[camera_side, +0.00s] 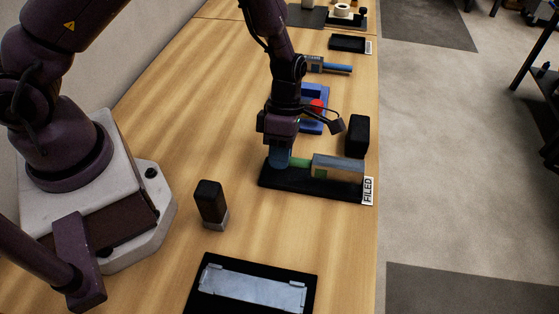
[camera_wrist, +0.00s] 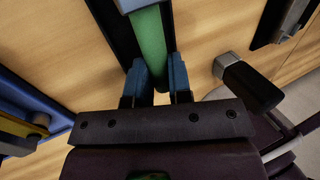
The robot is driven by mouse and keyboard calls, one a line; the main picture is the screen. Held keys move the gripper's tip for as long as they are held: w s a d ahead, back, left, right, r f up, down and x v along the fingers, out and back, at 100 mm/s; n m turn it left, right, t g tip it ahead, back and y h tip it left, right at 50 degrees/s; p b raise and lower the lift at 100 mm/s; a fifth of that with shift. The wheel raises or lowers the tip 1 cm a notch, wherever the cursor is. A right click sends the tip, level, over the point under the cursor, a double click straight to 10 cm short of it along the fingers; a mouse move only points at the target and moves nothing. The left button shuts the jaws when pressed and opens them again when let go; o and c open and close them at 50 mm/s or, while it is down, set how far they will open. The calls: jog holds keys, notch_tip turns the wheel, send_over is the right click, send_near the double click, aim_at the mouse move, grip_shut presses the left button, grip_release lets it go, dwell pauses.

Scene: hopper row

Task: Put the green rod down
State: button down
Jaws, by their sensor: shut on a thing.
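The green rod (camera_side: 300,162) lies level over a black tray (camera_side: 272,183) with a "FILED" label (camera_side: 368,190). Its right end meets a long grey and tan block (camera_side: 338,168) on the tray side. My gripper (camera_side: 280,160) points down at the rod's left end, its blue fingers shut on it. In the wrist view the green rod (camera_wrist: 149,45) runs between the two fingertips (camera_wrist: 158,78), with the block's pale end at the top edge. I cannot tell whether the rod or block touches the tray floor.
A dark block with a grey base (camera_side: 210,204) stands nearer the camera. A black tray with a pale plate (camera_side: 255,287) lies in front. A black block (camera_side: 357,135) and a blue fixture with a red knob (camera_side: 317,106) stand behind.

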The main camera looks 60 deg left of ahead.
jog(key=shift+s+f, duration=0.1)
jog(key=shift+f, duration=1.15)
jog(key=shift+f, duration=0.2)
jog(key=c, duration=1.3)
grip_release()
jog(key=shift+r, duration=0.15)
